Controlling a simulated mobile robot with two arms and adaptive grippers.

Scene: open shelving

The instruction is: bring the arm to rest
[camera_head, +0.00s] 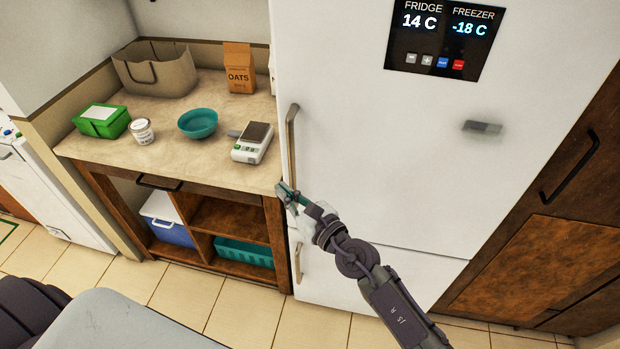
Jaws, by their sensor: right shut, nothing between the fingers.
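My right gripper (287,191) is at the end of my right arm, which comes in from the lower right. It is shut with nothing between its fingers. It shows in front of the white fridge (390,160), near the lower end of the upper door handle (291,145) and the counter's right edge. I cannot tell whether it touches the handle. My left gripper is not in view.
The counter (180,90) holds a bag (155,72), oats (239,70), a green box (101,121), a jar (142,131), a teal bowl (198,123) and a scale (253,143). Open shelves below hold a cooler (168,220) and a teal basket (243,253). Brown cabinets (540,240) stand right.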

